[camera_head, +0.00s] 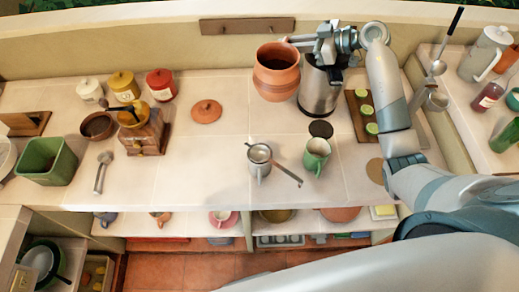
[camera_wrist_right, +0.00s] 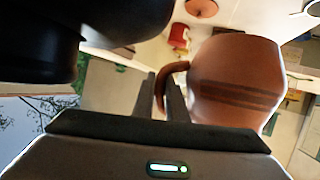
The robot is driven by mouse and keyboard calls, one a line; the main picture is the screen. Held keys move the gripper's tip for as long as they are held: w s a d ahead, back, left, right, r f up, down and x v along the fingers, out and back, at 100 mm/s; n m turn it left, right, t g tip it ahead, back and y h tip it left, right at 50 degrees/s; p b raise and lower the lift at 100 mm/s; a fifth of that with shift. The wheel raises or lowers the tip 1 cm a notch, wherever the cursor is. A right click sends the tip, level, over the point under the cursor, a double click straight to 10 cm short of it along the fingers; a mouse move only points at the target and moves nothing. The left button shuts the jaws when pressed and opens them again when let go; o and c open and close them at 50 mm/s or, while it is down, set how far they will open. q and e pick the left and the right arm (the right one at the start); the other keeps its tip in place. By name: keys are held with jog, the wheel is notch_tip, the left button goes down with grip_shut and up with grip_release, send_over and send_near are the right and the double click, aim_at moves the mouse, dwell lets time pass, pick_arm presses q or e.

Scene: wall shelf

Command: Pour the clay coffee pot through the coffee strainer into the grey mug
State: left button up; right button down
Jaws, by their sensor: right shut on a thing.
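The clay coffee pot (camera_head: 275,75) is reddish-brown, open-topped and at the back middle of the counter. Whether its base touches the counter I cannot tell. My right gripper (camera_head: 296,42) is at the pot's upper right, shut on its handle. In the right wrist view the pot (camera_wrist_right: 237,80) is beside the fingers, with its curved handle (camera_wrist_right: 165,85) at them. The coffee strainer (camera_head: 259,152) rests on the grey mug (camera_head: 263,171) in the front middle of the counter, its long handle pointing down right. My left gripper is not in view.
A steel canister (camera_head: 319,88) stands close right of the pot, under my right wrist. A green mug (camera_head: 316,155) is right of the grey mug, with a dark disc (camera_head: 321,129) behind it. A clay lid (camera_head: 207,111) lies left of the pot. The counter around the lid is clear.

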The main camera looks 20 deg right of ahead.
aim_at(286, 55)
jog(key=shift+s+a+n+t, duration=0.25)
jog(key=shift+s+n+t, duration=0.05)
jog(key=shift+s+n, duration=0.2)
jog(key=shift+s+a+r+n+t+h, duration=0.3)
jog(key=shift+s+a+n+t, duration=0.1)
jog(key=shift+s+a+n, duration=0.25)
jog(key=shift+s+a+f+n+t, duration=0.15)
jog(key=shift+s+a+n+t, duration=0.25)
jog(key=shift+s+n, duration=0.35)
jog(key=shift+s+a+f+n+t, duration=0.15)
jog(key=shift+s+a+f, duration=0.1)
jog(key=shift+f, duration=0.35)
jog(key=shift+s+a+f+n+t, duration=0.15)
jog(key=shift+s+f, duration=0.1)
jog(key=shift+f, duration=0.3)
jog(key=shift+s+a+f, duration=0.1)
jog(key=shift+s+f, duration=0.05)
jog(key=shift+f, duration=0.05)
jog(key=shift+s, duration=0.1)
jog(key=shift+f+h, duration=0.25)
jog(key=shift+h, duration=0.05)
jog(key=shift+s+a+f+n+t+b, duration=0.35)
jog(key=shift+f+n+b, duration=0.2)
jog(key=shift+b, duration=0.4)
